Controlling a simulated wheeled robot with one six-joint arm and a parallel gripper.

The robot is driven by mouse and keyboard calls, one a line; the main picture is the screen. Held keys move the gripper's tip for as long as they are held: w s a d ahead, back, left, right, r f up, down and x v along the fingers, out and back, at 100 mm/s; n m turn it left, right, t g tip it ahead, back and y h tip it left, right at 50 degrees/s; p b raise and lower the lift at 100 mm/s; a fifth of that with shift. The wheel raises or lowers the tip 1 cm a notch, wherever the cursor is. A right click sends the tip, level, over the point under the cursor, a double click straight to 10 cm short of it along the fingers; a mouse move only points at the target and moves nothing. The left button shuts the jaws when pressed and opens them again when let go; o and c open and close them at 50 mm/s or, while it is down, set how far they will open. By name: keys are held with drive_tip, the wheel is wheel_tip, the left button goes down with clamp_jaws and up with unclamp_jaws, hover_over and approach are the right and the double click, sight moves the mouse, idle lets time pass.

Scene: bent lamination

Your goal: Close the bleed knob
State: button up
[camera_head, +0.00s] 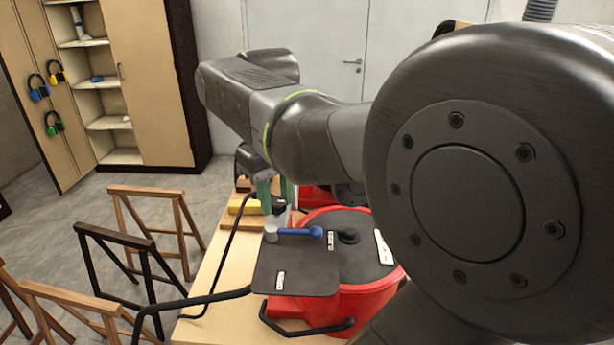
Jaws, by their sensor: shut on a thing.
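A red pressure pot (345,298) with a dark lid stands on a wooden bench. A dark plate (295,263) in front of the lid carries a blue lever (298,232) with a grey end, lying level. My gripper (276,201) points down just behind the grey end of the lever. Its jaws are shut on a small dark piece (279,208), which looks like the bleed knob. The piece is small and partly hidden by the jaws, and I cannot tell how far it is turned.
A black hose (232,240) and a bent black handle (205,299) run left of the plate. Wooden trestles (155,193) stand on the floor at left. An open cabinet (150,80) is behind. My arm hides the right side.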

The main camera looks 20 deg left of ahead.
sight(276, 201)
drive_tip(key=o, duration=1)
drive_tip(key=shift+c, duration=0.2)
wheel_tip(276, 201, up, 14)
drive_tip(key=shift+f, duration=0.2)
wheel_tip(276, 201, down, 14)
drive_tip(key=shift+r, duration=0.1)
drive_tip(key=shift+n, duration=0.3)
drive_tip(key=shift+r, duration=0.15)
